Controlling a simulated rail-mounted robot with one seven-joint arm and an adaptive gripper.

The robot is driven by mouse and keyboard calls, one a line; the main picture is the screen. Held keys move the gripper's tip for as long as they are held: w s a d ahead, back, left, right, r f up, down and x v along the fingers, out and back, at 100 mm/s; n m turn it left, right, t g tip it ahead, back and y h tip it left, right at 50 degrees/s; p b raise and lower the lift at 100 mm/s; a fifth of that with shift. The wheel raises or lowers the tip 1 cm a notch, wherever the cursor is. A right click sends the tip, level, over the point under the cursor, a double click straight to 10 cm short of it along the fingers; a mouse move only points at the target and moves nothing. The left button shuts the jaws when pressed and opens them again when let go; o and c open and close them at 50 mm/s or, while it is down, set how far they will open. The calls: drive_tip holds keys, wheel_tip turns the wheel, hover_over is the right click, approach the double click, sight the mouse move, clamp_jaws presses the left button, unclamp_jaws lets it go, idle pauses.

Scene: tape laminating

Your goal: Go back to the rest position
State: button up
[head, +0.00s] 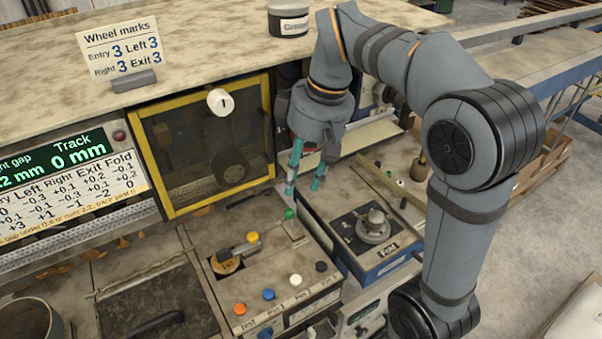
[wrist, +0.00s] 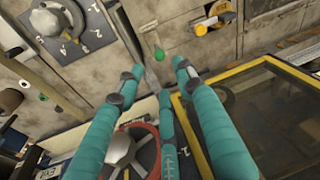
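My gripper (head: 306,186) has teal fingers, which hang down over the bench between the yellow-framed window and the blue box with a dial. In the wrist view the fingers of my gripper (wrist: 158,75) are spread apart with nothing between their tips. A green knob (head: 289,214) stands below and left of the fingers, apart from them; it also shows beyond the fingertips in the wrist view (wrist: 159,54). My arm reaches in from the right and is bent high over the bench.
The yellow-framed window (head: 205,145) with a white knob (head: 220,102) is close on the left. The blue box (head: 392,262) with its dial stands below right. Coloured knobs line the panel (head: 262,270). A sign (head: 124,47) and a container (head: 288,20) stand on the upper shelf. Floor shows at right.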

sight(291, 213)
idle(0.4)
drive_tip(key=x, duration=1.2)
drive_tip(key=shift+f+b, duration=0.3)
drive_tip(key=shift+b, duration=0.05)
drive_tip(key=shift+t+b, duration=0.3)
drive_tip(key=shift+b, duration=0.45)
drive_tip(key=shift+s+d+r+t+y+b, duration=0.2)
drive_tip(key=shift+s+t+y+b, duration=0.15)
drive_tip(key=shift+b, duration=0.2)
drive_tip(key=shift+r, duration=0.1)
drive_tip(key=shift+r, duration=0.1)
drive_tip(key=shift+w+r, duration=0.1)
